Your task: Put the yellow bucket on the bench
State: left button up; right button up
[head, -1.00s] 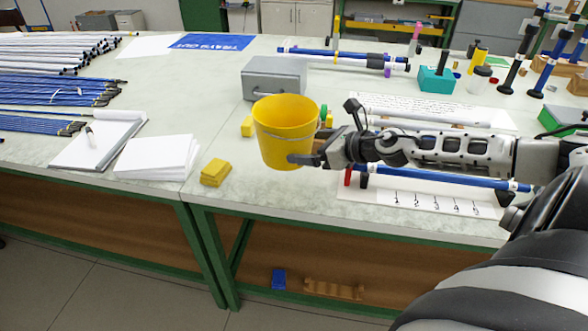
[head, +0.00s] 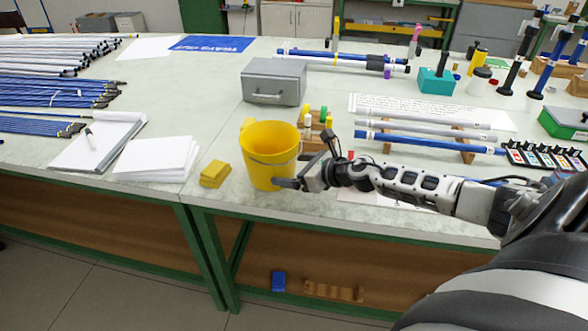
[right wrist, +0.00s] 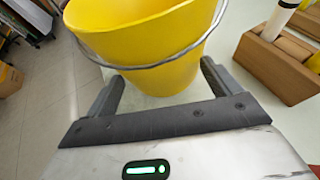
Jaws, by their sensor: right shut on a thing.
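The yellow bucket (head: 268,150) is upright at the near part of the bench (head: 222,198), to the right of a small yellow block. Its base is at or just above the bench top; I cannot tell if it touches. My right gripper (head: 287,183) comes in from the right and is shut on the bucket low on its side. In the right wrist view the bucket (right wrist: 160,70) sits between the two fingers (right wrist: 163,88), with its wire handle hanging across its side. My left gripper is not in view.
The yellow block (head: 214,173) and a paper stack (head: 155,158) lie to the left. A grey metal box (head: 274,80) stands behind. A wooden holder (head: 312,128) with small bottles is close behind the bucket on the right. Racked rods (head: 430,143) lie to the right.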

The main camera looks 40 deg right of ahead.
jog(key=shift+f, duration=0.2)
jog(key=o, duration=0.7)
jog(key=shift+o, duration=0.6)
jog(key=shift+r, duration=0.3)
jog(key=shift+s+d+f, duration=0.1)
jog(key=shift+s+d, duration=0.05)
jog(key=shift+s, duration=0.2)
jog(key=b+v, duration=0.1)
jog(key=v, duration=0.8)
jog(key=shift+p+v, duration=0.35)
jog(key=shift+v, duration=0.85)
